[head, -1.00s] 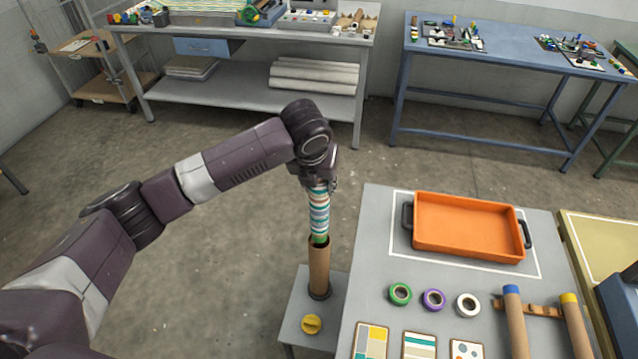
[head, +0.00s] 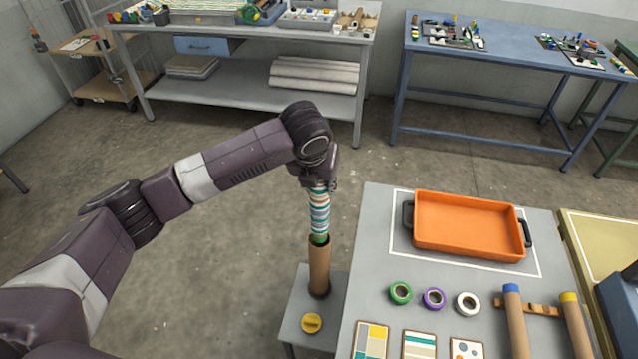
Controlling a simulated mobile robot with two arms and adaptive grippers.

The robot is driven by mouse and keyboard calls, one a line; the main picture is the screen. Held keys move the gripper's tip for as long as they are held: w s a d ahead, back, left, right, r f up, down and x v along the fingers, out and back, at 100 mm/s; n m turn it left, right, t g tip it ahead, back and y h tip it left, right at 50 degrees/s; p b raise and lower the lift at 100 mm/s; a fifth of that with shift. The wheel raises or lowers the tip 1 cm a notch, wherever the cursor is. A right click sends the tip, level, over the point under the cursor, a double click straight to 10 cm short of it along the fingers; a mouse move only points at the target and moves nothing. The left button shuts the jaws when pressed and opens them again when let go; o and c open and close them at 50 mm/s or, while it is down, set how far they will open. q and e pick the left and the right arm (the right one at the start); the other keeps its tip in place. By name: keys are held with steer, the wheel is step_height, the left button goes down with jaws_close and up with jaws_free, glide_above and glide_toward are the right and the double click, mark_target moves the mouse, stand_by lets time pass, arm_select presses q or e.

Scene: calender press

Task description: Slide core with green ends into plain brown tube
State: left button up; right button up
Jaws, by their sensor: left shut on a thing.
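The plain brown tube (head: 319,268) stands upright in a dark holder on a small grey stand. The core (head: 319,212) is striped white, teal and tan, with a green lower end at the tube's mouth. My left gripper (head: 318,184) is shut on the core's upper end and holds it upright above the tube. The green end shows at the rim; how far it sits inside is hard to tell. The core's top end is hidden by the gripper. My right gripper is not in view.
A yellow cap (head: 311,323) lies on the small stand (head: 298,300). The grey table (head: 375,265) beside it holds an orange tray (head: 468,226), green, purple and white tape rolls, sample cards and two brown tubes with blue and yellow ends. Open floor lies behind.

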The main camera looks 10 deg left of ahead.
mark_target(319, 214)
arm_select(q)
steer(key=shift+f, duration=1.4)
steer(key=shift+f, duration=0.15)
steer(key=shift+f+b, duration=0.65)
steer(key=shift+f, duration=1.2)
steer(key=shift+f, duration=0.15)
steer(key=shift+f+b, duration=0.6)
steer(key=shift+f, duration=1.25)
steer(key=o, duration=1.2)
steer(key=shift+o, duration=0.2)
